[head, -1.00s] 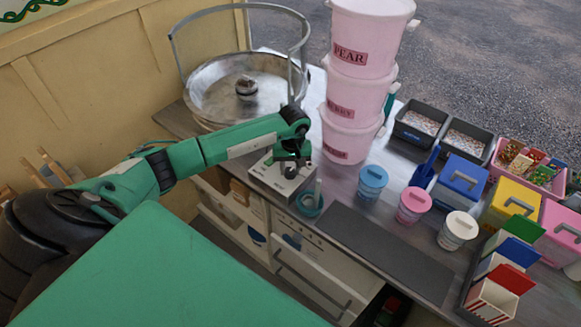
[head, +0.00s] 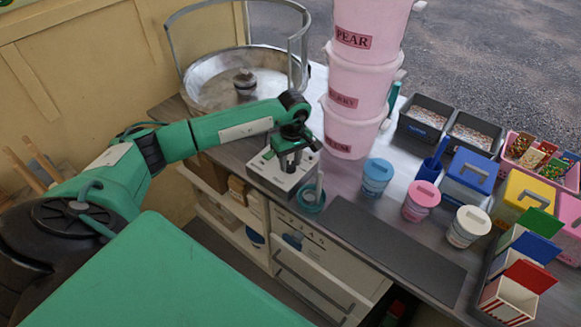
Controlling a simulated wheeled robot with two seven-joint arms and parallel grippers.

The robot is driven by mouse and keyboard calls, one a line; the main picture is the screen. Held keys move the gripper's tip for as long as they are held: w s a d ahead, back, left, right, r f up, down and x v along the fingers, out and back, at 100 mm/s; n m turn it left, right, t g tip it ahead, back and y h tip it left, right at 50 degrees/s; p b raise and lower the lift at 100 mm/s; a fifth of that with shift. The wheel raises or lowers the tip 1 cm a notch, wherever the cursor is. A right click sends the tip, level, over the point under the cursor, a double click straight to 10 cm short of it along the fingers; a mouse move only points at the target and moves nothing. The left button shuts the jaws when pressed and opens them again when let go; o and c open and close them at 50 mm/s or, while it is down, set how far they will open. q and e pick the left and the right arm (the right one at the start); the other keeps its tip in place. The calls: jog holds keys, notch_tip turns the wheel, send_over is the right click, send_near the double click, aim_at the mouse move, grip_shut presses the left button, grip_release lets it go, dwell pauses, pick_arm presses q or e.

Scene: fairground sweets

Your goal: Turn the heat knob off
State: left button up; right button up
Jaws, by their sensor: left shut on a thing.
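The grey control box (head: 264,170) stands on the counter in front of the metal spinning bowl. My left gripper (head: 289,163) comes in from the left and points down onto the top of this box. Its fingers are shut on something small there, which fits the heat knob. The fingers cover the knob, so I cannot see its pointer or its setting. My right gripper is not in view.
The metal bowl (head: 205,92) with its raised guard is behind the box. Stacked pink tubs (head: 352,94) stand close on the right. A teal cup (head: 311,203) with a stick is beside the box. A dark mat (head: 395,250) lies clear.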

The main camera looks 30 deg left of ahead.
pick_arm(q)
jog(key=n+b, duration=0.3)
jog(key=n, duration=0.1)
jog(key=shift+f, duration=0.1)
jog(key=shift+n+b, duration=0.55)
jog(key=shift+n, duration=0.55)
jog(key=o, duration=1)
jog(key=shift+r, duration=0.25)
